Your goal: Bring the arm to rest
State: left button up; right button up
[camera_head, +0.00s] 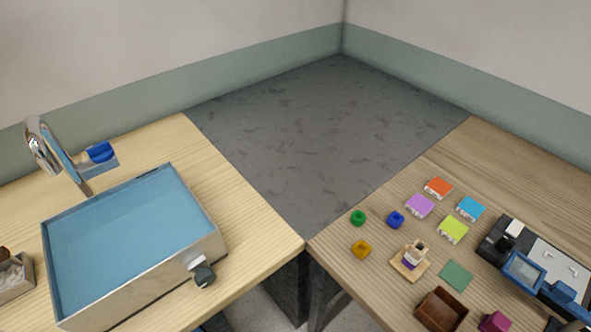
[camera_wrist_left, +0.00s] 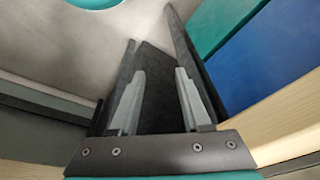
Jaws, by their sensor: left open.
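My left gripper (camera_wrist_left: 158,75) shows in the left wrist view. Its two grey fingers stand apart, with nothing held between them. A dark surface shows behind the gap. The left gripper does not show in the head view. My right gripper is in neither view.
In the head view, a blue basin (camera_head: 130,235) and a chrome tap (camera_head: 60,152) are on the left wooden counter (camera_head: 255,245). The right wooden table (camera_head: 500,165) holds several coloured blocks, a small wooden stand (camera_head: 410,265), a brown box (camera_head: 440,310) and a dark device (camera_head: 523,270).

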pick_arm(q)
jog(key=s+a+f+b, duration=0.1)
jog(key=s+f+b, duration=0.1)
jog(key=s+f, duration=0.6)
jog(key=s+a+f+g+b, duration=0.1)
jog(key=s+a+f+b, duration=0.1)
jog(key=s+f, duration=0.7)
notch_tip(320, 180, down, 9)
jog(key=shift+s+r+g+b, duration=0.15)
jog(key=shift+s+g+b, duration=0.15)
jog(key=shift+b, duration=0.4)
jog(key=shift+s, duration=0.15)
